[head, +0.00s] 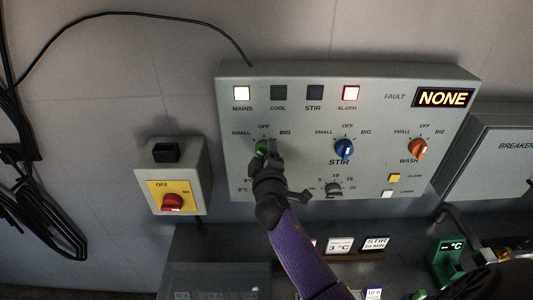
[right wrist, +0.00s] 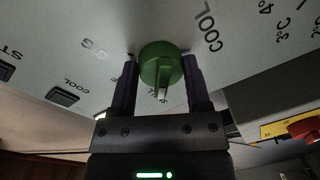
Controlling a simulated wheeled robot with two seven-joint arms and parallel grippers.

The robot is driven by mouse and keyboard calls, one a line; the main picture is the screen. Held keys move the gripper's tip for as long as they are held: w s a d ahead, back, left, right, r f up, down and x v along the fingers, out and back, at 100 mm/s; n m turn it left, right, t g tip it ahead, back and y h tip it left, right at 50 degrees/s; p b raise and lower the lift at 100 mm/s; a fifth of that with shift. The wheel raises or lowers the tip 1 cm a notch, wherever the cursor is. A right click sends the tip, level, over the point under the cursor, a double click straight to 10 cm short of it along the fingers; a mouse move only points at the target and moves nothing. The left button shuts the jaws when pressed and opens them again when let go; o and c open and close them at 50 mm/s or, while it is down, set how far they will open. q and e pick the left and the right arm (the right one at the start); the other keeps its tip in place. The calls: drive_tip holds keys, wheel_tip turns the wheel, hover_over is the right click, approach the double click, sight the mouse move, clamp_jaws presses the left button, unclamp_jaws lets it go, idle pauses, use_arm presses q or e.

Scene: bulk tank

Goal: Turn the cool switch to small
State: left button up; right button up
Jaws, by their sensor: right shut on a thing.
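The green cool switch (head: 261,147) is at the left of the grey control panel, under SMALL, OFF and BIG labels. My right gripper (head: 267,149) is in front of it and covers part of it. In the right wrist view the green knob (right wrist: 160,62) sits between the two dark fingers of my right gripper (right wrist: 160,82), which are shut on it. Its white pointer tip (right wrist: 163,95) points down in that view, away from the BIG label, and appears turned to the SMALL side. The head view does not show the pointer clearly. My left gripper is not in view.
On the panel (head: 300,118) are a blue stir knob (head: 344,149), an orange wash knob (head: 417,148) and a grey dial (head: 334,188) close right of my arm. The MAINS and ALARM lamps are lit. A box with a red switch (head: 172,202) is at left.

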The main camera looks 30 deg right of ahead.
idle(0.5)
drive_tip(key=o, duration=1.3)
drive_tip(key=v, duration=1)
